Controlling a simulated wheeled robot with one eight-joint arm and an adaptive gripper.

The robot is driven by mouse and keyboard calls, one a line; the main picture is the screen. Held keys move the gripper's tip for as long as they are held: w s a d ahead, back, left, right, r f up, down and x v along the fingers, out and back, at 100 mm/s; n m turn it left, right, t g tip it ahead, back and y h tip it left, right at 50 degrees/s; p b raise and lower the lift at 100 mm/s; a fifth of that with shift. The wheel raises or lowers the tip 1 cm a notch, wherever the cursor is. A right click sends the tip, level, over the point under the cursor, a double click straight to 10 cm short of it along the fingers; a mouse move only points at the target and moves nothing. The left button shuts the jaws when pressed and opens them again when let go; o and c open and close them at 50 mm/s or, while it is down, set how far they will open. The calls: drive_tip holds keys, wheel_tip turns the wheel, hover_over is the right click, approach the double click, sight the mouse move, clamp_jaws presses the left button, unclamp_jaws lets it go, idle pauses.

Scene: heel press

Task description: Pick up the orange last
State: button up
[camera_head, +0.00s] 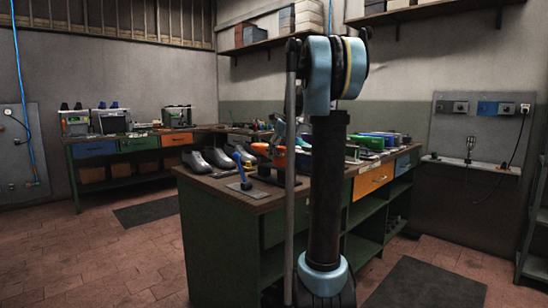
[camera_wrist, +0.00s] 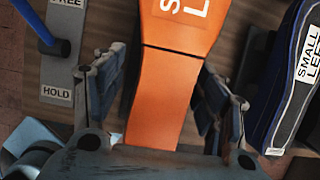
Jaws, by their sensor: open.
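My gripper (camera_wrist: 157,95) is open, with one finger on each side of the orange last. Small gaps show between the fingers and the last, and I cannot tell whether either finger touches it. The last's lower end is hidden behind the gripper body.
A grey plate marked "HOLD" (camera_wrist: 57,94) with a blue-handled lever (camera_wrist: 38,25) is on the left.

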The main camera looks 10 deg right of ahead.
drive_tip(key=shift+w+a+f, duration=0.1)
drive_tip(key=shift+w+f, duration=0.1)
drive_tip(key=shift+f, duration=0.35)
drive_tip(key=c, duration=1.4)
drive_tip(key=shift+o, duration=0.2)
